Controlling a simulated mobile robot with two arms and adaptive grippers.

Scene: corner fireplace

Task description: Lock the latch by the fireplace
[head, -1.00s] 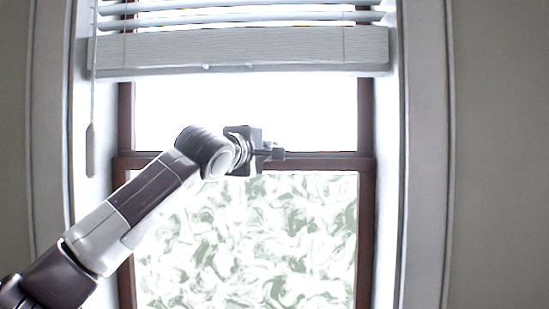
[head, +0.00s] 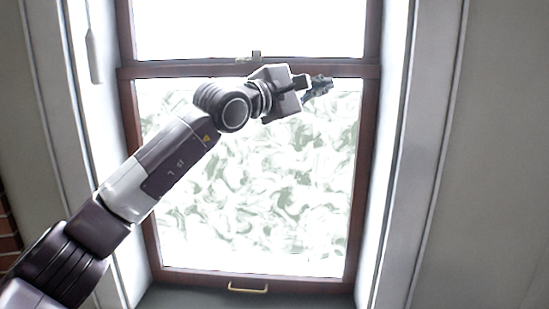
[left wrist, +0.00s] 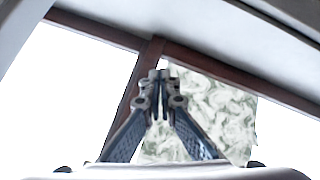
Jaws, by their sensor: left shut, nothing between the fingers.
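The window latch (head: 256,55) is a small grey piece at the middle of the brown rail (head: 190,69) between the upper and lower panes. It is too small to tell whether it is locked. My left gripper (head: 326,83) is shut and empty. In the head view it appears to the right of the latch and slightly below the rail, apart from the latch. In the left wrist view my gripper's closed fingertips (left wrist: 160,76) appear in front of the brown frame (left wrist: 152,52) and glass. The latch cannot be made out there. My right gripper is not in view.
The lower pane (head: 290,190) has a green and white swirl pattern. A brass pull handle (head: 248,288) is on the bottom rail. A blind wand (head: 94,55) hangs at the left. White side trim (head: 425,160) flanks the window. Bricks (head: 8,228) show at the left edge.

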